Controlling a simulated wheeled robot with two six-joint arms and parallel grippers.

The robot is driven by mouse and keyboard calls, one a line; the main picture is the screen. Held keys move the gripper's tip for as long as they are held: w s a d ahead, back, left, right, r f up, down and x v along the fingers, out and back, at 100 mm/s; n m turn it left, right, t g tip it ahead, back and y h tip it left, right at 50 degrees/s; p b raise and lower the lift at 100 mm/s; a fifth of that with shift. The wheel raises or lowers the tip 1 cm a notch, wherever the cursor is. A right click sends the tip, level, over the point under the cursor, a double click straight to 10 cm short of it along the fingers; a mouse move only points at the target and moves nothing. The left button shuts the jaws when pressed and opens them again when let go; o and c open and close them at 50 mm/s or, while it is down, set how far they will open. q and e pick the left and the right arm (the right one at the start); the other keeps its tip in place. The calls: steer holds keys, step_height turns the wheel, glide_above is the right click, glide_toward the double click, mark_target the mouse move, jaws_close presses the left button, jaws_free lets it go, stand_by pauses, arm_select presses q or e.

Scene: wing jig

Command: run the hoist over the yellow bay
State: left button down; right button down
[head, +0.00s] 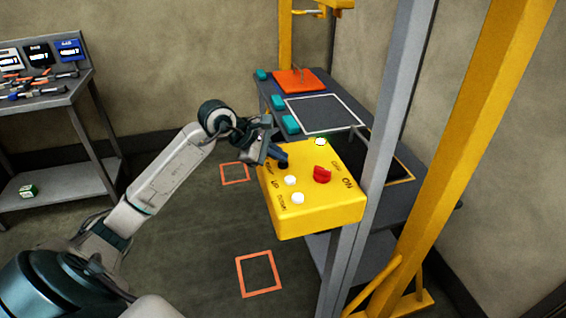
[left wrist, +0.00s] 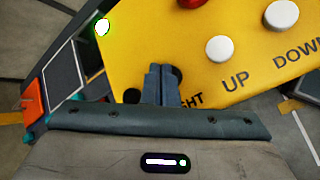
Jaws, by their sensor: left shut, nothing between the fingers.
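The yellow control box (head: 315,215) has a red knob (head: 322,174), white UP (head: 291,181) and DOWN (head: 297,198) buttons and a lit green lamp (head: 320,141). My left gripper (head: 278,155) is shut and empty at the black buttons on the box's left side. In the left wrist view its fingertips (left wrist: 160,70) lie between two black buttons (left wrist: 132,96), partly covering the one by "RIGHT"; I cannot tell whether they touch. A yellow-outlined dark bay (head: 403,170) shows partly behind the box. The hoist itself is not clearly visible. My right gripper is out of view.
The bench behind holds an orange plate (head: 300,82) with an upright piece, a white-outlined bay (head: 345,123) and several teal blocks. A grey post (head: 388,130) and a yellow beam (head: 470,130) stand at right. A tool bench (head: 60,98) is at left.

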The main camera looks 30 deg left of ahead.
mark_target(279, 164)
arm_select(q)
steer(key=shift+r, duration=0.65)
steer(key=shift+r+p, duration=1.15)
steer(key=shift+r, duration=1.35)
stand_by(1.4)
